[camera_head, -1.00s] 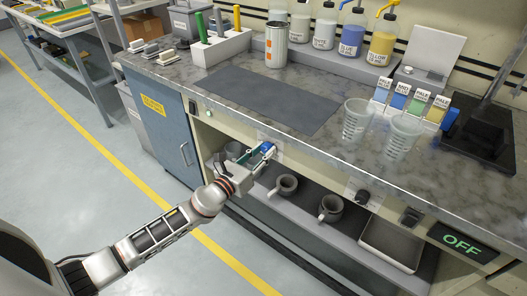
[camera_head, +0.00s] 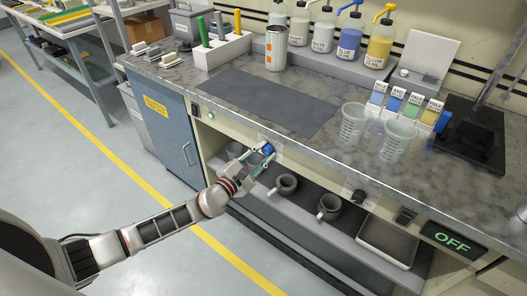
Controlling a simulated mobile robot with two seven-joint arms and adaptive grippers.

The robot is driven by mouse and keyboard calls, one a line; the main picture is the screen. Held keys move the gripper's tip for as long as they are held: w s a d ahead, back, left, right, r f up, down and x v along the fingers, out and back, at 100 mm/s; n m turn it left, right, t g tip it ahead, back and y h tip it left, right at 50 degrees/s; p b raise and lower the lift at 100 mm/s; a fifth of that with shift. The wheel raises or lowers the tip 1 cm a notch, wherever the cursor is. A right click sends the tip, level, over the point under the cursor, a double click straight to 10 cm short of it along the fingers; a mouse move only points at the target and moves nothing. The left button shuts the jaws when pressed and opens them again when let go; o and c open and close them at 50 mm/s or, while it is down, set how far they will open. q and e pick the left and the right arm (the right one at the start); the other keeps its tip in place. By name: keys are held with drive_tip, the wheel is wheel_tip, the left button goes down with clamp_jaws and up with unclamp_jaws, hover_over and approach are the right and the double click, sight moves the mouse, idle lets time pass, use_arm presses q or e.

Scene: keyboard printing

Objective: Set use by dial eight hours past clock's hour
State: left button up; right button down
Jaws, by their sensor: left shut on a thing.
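A blue dial (camera_head: 268,149) sits on a pale plate on the front panel under the worktop edge. My left gripper (camera_head: 262,155) is at the dial, its fingers shut around it. The dial's markings are too small to read, and the fingers hide part of it. A black knob (camera_head: 358,197) sits further right on the same panel. No clock shows in this view. My right gripper is not in view.
The worktop (camera_head: 190,85) carries a dark mat (camera_head: 265,103), two clear measuring cups (camera_head: 352,124), pump bottles and small labelled packs. Grey mugs (camera_head: 286,184) stand on the shelf below my gripper. A sign (camera_head: 453,241) reads OFF. A blue cabinet (camera_head: 160,130) is at the left.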

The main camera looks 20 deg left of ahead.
use_arm(q)
drive_tip(key=shift+m+p, duration=0.5)
drive_tip(key=shift+m, duration=1.1)
drive_tip(key=o, duration=1.1)
drive_tip(key=shift+s, duration=0.1)
drive_tip(key=v, duration=1.2)
